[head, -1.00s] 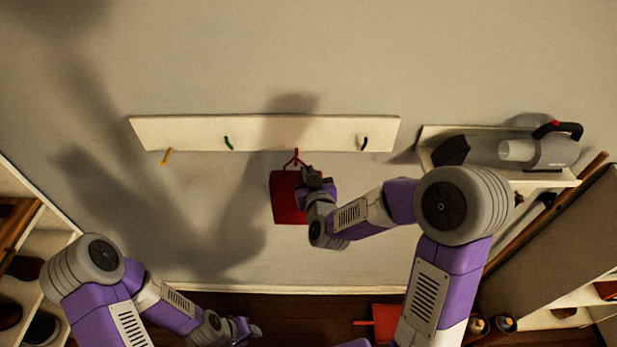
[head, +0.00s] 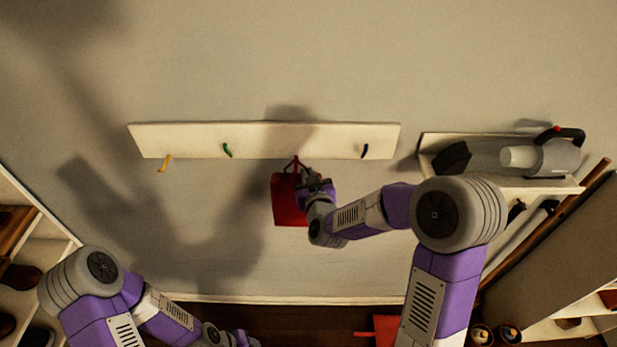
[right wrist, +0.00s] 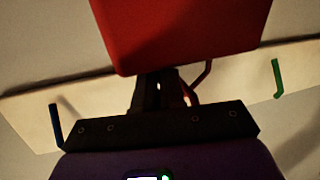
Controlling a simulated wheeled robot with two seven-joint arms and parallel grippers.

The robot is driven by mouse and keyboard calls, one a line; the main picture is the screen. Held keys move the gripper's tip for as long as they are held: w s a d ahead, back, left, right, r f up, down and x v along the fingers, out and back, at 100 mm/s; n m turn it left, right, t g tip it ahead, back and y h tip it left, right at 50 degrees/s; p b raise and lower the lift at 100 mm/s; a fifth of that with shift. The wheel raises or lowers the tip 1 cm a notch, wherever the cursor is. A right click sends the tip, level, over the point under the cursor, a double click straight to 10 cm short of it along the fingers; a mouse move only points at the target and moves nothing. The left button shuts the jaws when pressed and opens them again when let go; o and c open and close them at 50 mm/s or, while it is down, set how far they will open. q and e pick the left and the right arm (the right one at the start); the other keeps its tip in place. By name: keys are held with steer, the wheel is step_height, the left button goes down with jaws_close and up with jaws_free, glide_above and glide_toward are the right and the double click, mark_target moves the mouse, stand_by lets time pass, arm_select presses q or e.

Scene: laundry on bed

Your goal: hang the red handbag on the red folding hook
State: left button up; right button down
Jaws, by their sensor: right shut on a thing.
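The red handbag (head: 288,205) is held upright in front of the wall, just below the hook board. My right gripper (head: 318,184) is at its upper right side and shut on it. In the right wrist view the bag (right wrist: 180,35) fills the top, and the gripper fingers (right wrist: 160,90) lie just below its edge. A thin red piece (right wrist: 203,78) beside the fingers could be handle or hook. In the head view the red handle reaches the board's lower edge; I cannot tell the red hook apart from it. My left gripper (head: 240,338) is low, partly cut off.
The white hook board (head: 190,140) carries a yellow hook (head: 165,163), a green hook (head: 227,150) and a dark blue hook (head: 365,151). A shelf at right holds a handheld vacuum (head: 550,155). Shoe shelves stand at left. The wall left of the bag is clear.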

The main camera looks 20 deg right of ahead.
steer(key=shift+r, duration=0.1)
stand_by(0.3)
steer(key=c, duration=1.1)
jaws_free()
steer(key=shift+c, duration=0.2)
steer(key=shift+s, duration=0.35)
steer(key=b+v, duration=0.1)
steer(key=v, duration=0.6)
steer(key=s+a+f+g+y+b, duration=0.1)
steer(key=s+f+g+b, duration=0.15)
steer(key=f, duration=0.95)
steer(key=s+a+f+g+y+b, duration=0.15)
steer(key=f+g, duration=0.25)
steer(key=f, duration=0.7)
steer(key=s+a+f+m+g+y+b, duration=0.1)
steer(key=s+f+g, duration=0.3)
steer(key=s+f, duration=0.5)
steer(key=s+a+f+m+g+y+b, duration=0.1)
steer(key=s+a+f+g+b, duration=0.1)
steer(key=s+f, duration=0.7)
step_height(320, 180, down, 3)
steer(key=g+b, duration=0.1)
steer(key=g, duration=0.1)
steer(key=shift+a+r+m+g, duration=0.25)
steer(key=shift+a+m+g, duration=0.1)
steer(key=shift+m, duration=0.05)
